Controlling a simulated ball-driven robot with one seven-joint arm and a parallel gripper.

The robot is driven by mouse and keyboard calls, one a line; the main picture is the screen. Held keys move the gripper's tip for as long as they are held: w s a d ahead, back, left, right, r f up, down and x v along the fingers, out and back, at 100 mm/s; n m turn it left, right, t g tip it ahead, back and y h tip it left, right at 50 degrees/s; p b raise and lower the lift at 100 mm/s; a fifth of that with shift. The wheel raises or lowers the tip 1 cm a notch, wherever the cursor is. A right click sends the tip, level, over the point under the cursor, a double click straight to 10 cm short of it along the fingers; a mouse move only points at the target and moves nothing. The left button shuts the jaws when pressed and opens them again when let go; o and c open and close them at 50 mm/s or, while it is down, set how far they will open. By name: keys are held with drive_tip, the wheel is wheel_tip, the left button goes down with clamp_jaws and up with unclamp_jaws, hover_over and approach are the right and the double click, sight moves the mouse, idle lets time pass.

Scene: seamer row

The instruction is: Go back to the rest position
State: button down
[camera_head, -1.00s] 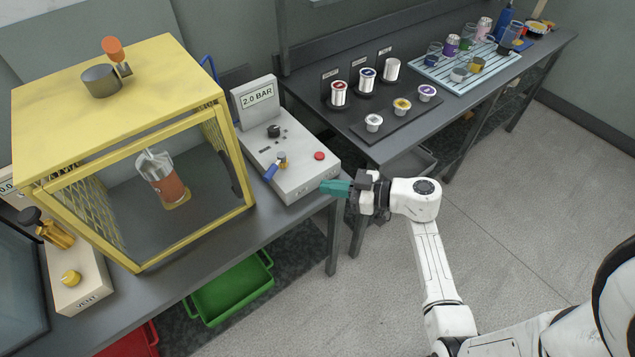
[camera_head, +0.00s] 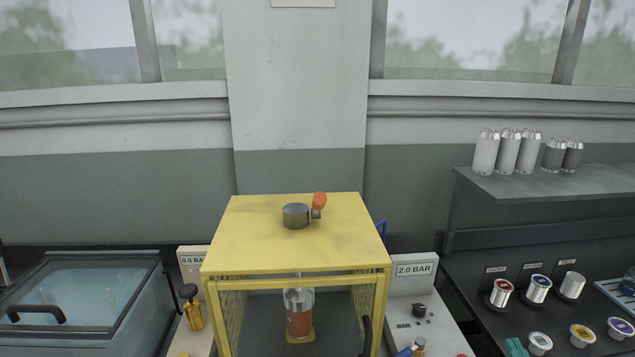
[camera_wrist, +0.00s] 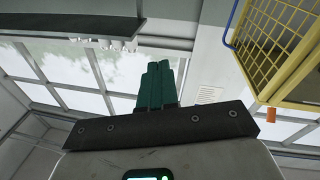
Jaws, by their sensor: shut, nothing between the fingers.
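My gripper (camera_wrist: 158,68) shows in the wrist view with its two green fingers pressed together and nothing between them. In the head view only a small green fingertip (camera_head: 516,347) shows at the bottom edge, left of the white-rimmed cups. The rest of my arm is out of the head view. In the wrist view the fingers stand in open air, with windows behind them.
A yellow cage (camera_head: 290,232) holds an orange-and-clear container (camera_head: 299,318). The 2.0 BAR panel (camera_head: 412,292) stands to its right and a glass-lidded tank (camera_head: 85,290) to its left. A wall shelf (camera_head: 545,186) with several cans is at upper right.

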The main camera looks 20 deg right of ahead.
drive_tip(key=s+a+f+m+g+y, duration=0.1)
drive_tip(key=s+a+f+m+g, duration=0.4)
drive_tip(key=s+f+g, duration=0.45)
drive_tip(key=s+a+f+n+g+y, duration=0.3)
drive_tip(key=s+a, duration=0.1)
drive_tip(key=a, duration=0.4)
drive_tip(key=s+a+f+n+g+y, duration=0.3)
drive_tip(key=s+a+f, duration=0.1)
drive_tip(key=a, duration=0.4)
drive_tip(key=shift+s+a+n+g+y, duration=0.25)
drive_tip(key=shift+a+n+g+y, duration=0.1)
drive_tip(key=shift+n+y, duration=0.05)
drive_tip(key=c, duration=1.8)
unclamp_jaws()
drive_tip(key=shift+c, duration=0.2)
